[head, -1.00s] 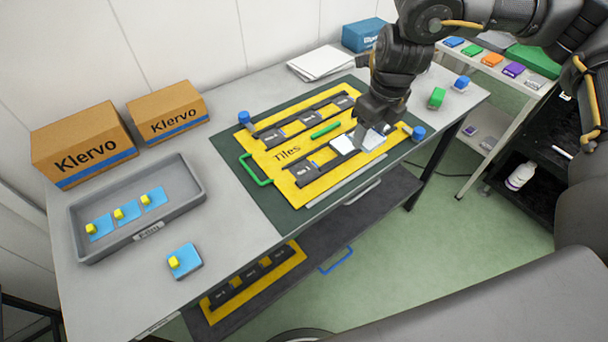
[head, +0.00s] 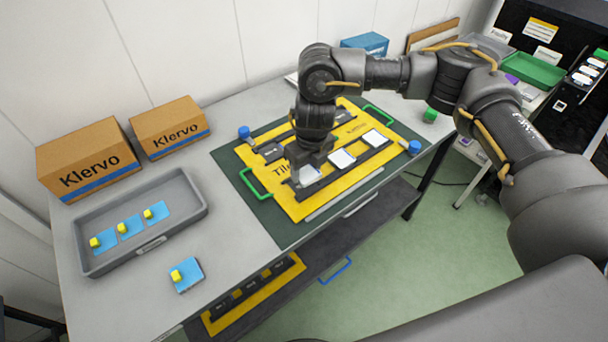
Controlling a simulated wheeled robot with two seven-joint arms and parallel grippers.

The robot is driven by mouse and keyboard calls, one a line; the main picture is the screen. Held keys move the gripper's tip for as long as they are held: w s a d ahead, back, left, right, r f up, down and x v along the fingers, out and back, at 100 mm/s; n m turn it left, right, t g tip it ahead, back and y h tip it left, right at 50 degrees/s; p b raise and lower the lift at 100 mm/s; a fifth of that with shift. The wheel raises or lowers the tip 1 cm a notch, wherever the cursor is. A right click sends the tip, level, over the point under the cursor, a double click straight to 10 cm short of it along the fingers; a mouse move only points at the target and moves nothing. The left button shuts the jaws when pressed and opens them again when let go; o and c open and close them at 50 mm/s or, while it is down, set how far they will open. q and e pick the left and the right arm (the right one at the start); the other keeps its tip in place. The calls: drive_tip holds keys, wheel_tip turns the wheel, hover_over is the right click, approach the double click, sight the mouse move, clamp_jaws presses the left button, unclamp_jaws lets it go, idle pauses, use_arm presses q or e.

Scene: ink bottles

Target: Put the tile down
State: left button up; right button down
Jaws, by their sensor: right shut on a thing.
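My right gripper (head: 308,165) points down over the left end of the front dark rack on the yellow board marked Tiles (head: 315,206). It is shut on a white tile (head: 307,177), which shows just below the fingers at the rack's left slot. I cannot tell whether this tile touches the rack. Two other white tiles lie in the front rack to the right: one in the middle (head: 342,159) and one at the right (head: 375,138). My gripper and forearm hide part of the back rack (head: 270,151). My left gripper is not in view.
The board lies on a dark green mat (head: 268,208), with green handles and blue knobs at its edges. A grey tray (head: 197,211) with yellow-knobbed blue tiles stands left; another blue tile (head: 187,278) lies before it. Two Klervo boxes (head: 88,158) stand behind.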

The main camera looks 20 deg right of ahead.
sight(305, 173)
drive_tip(key=shift+w+a+f, duration=0.1)
drive_tip(key=shift+a, duration=0.1)
drive_tip(key=f, duration=0.3)
drive_tip(key=shift+a+p, duration=0.2)
drive_tip(key=shift+p, duration=0.2)
drive_tip(key=shift+w+f, duration=0.1)
drive_tip(key=shift+f, duration=0.25)
drive_tip(key=shift+f, duration=0.1)
drive_tip(key=c, duration=0.6)
unclamp_jaws()
drive_tip(key=shift+o, duration=0.2)
